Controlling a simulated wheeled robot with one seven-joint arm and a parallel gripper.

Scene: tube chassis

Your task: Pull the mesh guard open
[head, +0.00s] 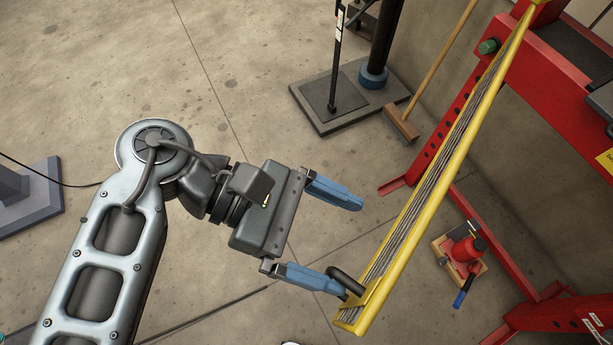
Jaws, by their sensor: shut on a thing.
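The mesh guard (436,181) is a yellow frame with grey mesh, seen nearly edge-on. It slants from the top right to the lower middle and stands out from the red press frame. A dark bent handle (347,281) sits near its lower end. The lower finger's tip meets the handle. The upper finger shows well apart from the lower one, and its contact with the handle cannot be seen. The guard's hinge side is not clear in this view.
The red press frame (448,137) stands on the right. A red bottle jack (467,249) sits on a small wooden base behind the guard. A broom (402,122) and a dark stand base (330,98) are at the back. The concrete floor left of the guard is mostly clear.

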